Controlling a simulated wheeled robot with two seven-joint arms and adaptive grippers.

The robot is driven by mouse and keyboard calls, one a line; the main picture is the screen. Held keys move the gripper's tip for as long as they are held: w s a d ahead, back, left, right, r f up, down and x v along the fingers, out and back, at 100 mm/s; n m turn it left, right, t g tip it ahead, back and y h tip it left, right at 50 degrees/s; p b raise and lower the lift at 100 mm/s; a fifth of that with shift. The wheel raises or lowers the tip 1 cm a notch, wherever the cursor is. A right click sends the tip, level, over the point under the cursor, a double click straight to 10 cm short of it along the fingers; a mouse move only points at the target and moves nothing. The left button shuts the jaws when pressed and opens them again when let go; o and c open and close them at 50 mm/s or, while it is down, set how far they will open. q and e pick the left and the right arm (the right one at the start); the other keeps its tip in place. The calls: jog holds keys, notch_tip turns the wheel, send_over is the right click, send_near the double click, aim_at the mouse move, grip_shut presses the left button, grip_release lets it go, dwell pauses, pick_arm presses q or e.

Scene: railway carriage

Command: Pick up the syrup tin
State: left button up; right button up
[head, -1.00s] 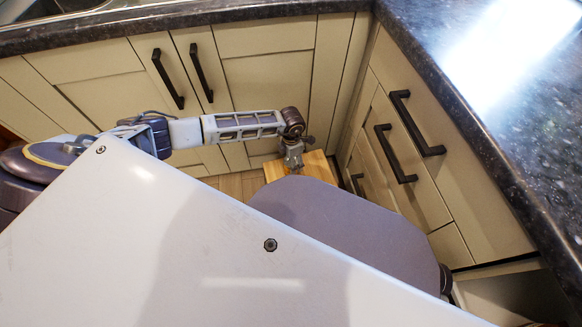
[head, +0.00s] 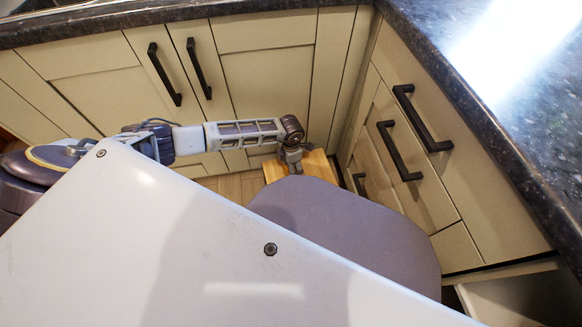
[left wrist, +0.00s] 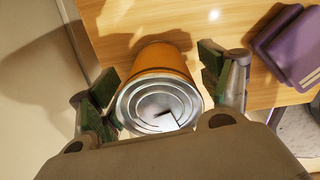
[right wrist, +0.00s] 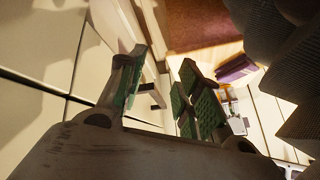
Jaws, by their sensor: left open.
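The syrup tin (left wrist: 162,68) is an orange-brown cylinder with a ringed silver metal lid facing the left wrist camera. It is over or on a light wooden surface, which shows as a wooden top (head: 318,168) in the head view. My left gripper (left wrist: 158,76) is open, with one finger on each side of the tin and gaps visible between. In the head view the left gripper (head: 294,163) points down at the wooden top, and the tin is hidden there. My right gripper (right wrist: 160,85) is open and empty, away from the tin.
A purple object (left wrist: 290,48) lies right of the tin on the wooden surface. Cream cupboards (head: 265,90) stand close behind and to the right, with protruding black handles (head: 420,118). A dark worktop (head: 500,110) overhangs at right. An open drawer or compartment (head: 510,297) shows at lower right.

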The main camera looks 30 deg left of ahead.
pick_arm(q)
jog(key=shift+f, duration=0.15)
pick_arm(e)
jog(key=shift+f, duration=0.1)
pick_arm(q)
jog(key=c, duration=1.4)
jog(key=shift+r, duration=0.2)
